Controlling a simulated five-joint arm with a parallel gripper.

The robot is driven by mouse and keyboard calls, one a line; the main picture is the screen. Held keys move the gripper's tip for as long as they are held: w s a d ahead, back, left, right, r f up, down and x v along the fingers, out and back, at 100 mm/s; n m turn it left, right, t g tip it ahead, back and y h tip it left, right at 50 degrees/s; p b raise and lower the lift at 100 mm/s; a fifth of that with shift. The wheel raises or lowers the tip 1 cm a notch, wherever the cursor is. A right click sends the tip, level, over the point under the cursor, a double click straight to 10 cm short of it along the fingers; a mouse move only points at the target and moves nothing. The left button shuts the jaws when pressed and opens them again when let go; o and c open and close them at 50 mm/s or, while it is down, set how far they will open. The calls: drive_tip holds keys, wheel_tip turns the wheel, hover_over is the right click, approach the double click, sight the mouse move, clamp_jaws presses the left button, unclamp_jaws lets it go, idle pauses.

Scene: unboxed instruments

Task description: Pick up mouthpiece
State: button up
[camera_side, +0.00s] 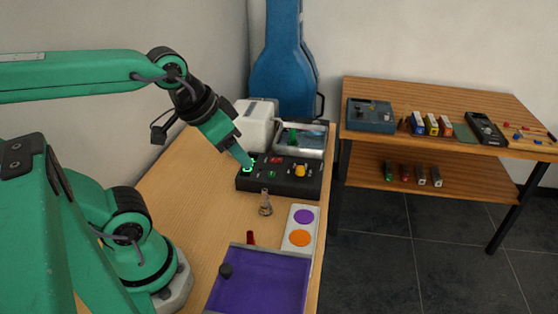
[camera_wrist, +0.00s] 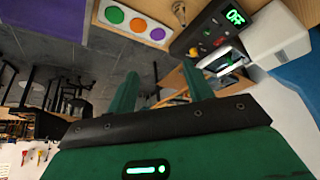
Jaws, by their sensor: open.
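A small brownish, metallic-looking piece, apparently the mouthpiece (camera_side: 265,204), stands upright on the wooden table in front of the black control box. My gripper (camera_side: 246,161) is in the air near the left end of the black control box, behind and left of the mouthpiece. In the wrist view its two green fingers (camera_wrist: 160,82) are spread, with nothing between them.
The black control box (camera_side: 310,184) has knobs and a lit green display. A panel with coloured discs (camera_side: 290,241), a purple tray (camera_side: 255,297) and a red piece (camera_side: 250,238) lie nearer. A white machine (camera_side: 254,132) and metal tray (camera_side: 314,151) stand behind.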

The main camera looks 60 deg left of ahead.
drive_tip(key=m+g, duration=0.6)
drive_tip(key=g, duration=0.4)
approach(252, 233)
wheel_tip(252, 233, down, 4)
drive_tip(key=shift+s+a+f+y, duration=0.25)
drive_tip(key=shift+s+f+y, duration=0.05)
drive_tip(key=shift+s+f, duration=0.2)
drive_tip(key=shift+x, duration=1.3)
drive_tip(key=shift+s, duration=0.1)
drive_tip(key=shift+x, duration=2.55)
